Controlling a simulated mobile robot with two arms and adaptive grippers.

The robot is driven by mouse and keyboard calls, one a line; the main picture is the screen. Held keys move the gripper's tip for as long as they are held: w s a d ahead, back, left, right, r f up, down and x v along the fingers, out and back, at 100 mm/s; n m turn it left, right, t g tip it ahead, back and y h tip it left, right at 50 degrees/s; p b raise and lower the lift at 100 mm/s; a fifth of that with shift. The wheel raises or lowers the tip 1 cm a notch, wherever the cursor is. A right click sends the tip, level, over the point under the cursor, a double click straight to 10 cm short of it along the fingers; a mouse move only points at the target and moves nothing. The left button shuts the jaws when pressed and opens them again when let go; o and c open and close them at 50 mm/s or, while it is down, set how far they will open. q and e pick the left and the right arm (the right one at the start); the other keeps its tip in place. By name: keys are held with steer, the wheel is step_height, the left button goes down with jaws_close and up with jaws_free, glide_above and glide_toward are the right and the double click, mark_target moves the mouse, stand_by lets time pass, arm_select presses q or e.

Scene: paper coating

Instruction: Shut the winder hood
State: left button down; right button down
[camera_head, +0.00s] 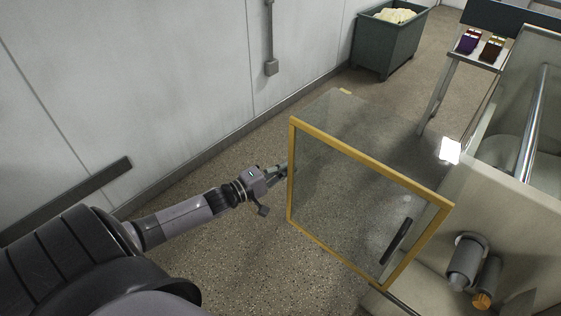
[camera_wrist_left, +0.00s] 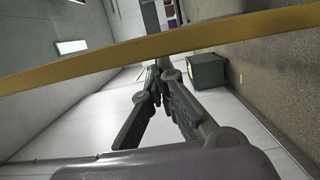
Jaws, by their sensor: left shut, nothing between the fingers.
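The winder hood (camera_head: 345,205) is a clear panel with a yellow frame and a black handle (camera_head: 396,241) near its lower right. It stands out from the pale machine at the right, swung open. My left gripper (camera_head: 284,168) is shut and empty at the hood's left frame edge, at the far end from the machine. In the left wrist view, a yellow frame bar (camera_wrist_left: 190,40) crosses just beyond my left gripper's closed fingertips (camera_wrist_left: 155,70). I cannot tell whether they touch it. My right gripper is not in view.
The machine (camera_head: 520,190) with a metal roller and grey and orange knobs is at the right. A grey-green bin (camera_head: 385,45) stands by the back wall. A small table with boxes (camera_head: 480,45) is at the top right. The speckled floor left of the hood is clear.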

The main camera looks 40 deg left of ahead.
mark_target(388, 243)
arm_select(q)
steer(key=d+p, duration=0.1)
steer(key=d, duration=0.3)
steer(key=d+p, duration=0.2)
steer(key=d, duration=0.3)
steer(key=s+d+p, duration=0.1)
steer(key=d, duration=0.3)
steer(key=shift+d+r, duration=0.3)
steer(key=shift+d, duration=0.1)
steer(key=d, duration=0.6)
steer(key=s+d, duration=0.1)
steer(key=d, duration=0.6)
steer(key=d+p, duration=0.1)
steer(key=d, duration=0.6)
steer(key=shift+s+f, duration=0.25)
steer(key=shift+s, duration=0.1)
